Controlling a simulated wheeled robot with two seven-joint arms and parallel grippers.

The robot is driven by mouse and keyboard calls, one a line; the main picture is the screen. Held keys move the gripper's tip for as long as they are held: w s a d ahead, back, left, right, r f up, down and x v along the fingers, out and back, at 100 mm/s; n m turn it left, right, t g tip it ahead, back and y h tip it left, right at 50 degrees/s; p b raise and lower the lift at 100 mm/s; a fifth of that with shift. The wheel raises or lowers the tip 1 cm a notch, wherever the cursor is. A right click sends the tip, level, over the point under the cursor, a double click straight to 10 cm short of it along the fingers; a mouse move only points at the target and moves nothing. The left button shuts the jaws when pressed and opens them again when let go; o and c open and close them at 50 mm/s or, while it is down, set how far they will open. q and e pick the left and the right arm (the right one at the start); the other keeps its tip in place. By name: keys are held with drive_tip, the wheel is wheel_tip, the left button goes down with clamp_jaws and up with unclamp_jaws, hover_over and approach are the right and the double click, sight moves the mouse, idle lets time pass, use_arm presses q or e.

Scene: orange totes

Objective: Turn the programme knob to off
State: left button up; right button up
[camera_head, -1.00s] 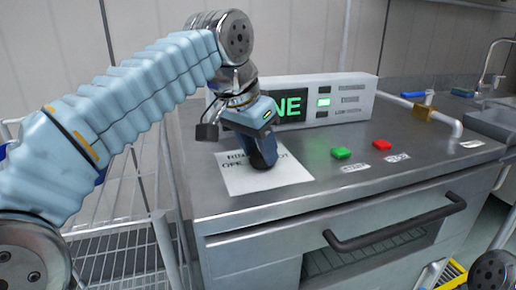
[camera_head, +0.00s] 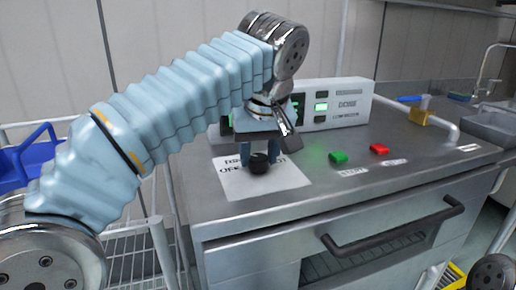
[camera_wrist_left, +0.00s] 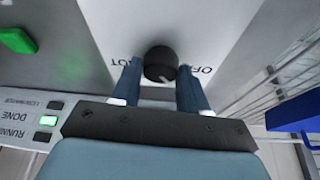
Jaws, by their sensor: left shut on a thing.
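The black round programme knob (camera_head: 259,163) stands on a white label sheet (camera_head: 285,182) on the steel machine top. It also shows in the left wrist view (camera_wrist_left: 161,62), with a short pale mark on it. Letters of OFF show right of the knob there, and letters of HOT left of it, both upside down. My left gripper (camera_head: 260,158) points down over the knob, one finger on each side, shut on it. In the left wrist view the fingers (camera_wrist_left: 160,72) flank the knob. My right gripper is not in view.
A status panel (camera_head: 355,92) stands behind the knob, its green lamp lit beside DONE. A green button (camera_head: 338,157) and a red button (camera_head: 379,149) sit right of the sheet. A dark handle (camera_head: 395,230) crosses the front. A blue bin (camera_head: 30,155) is left.

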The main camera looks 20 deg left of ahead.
use_arm(q)
drive_tip(key=n+y+p, duration=0.1)
drive_tip(key=n, duration=0.2)
drive_tip(key=shift+w+g, duration=0.1)
drive_tip(key=shift+g, duration=0.2)
drive_tip(key=shift+d+f+n+g+y, duration=0.1)
drive_tip(key=shift+n+g+y, duration=0.3)
drive_tip(key=shift+n, duration=1)
drive_tip(key=o, duration=1)
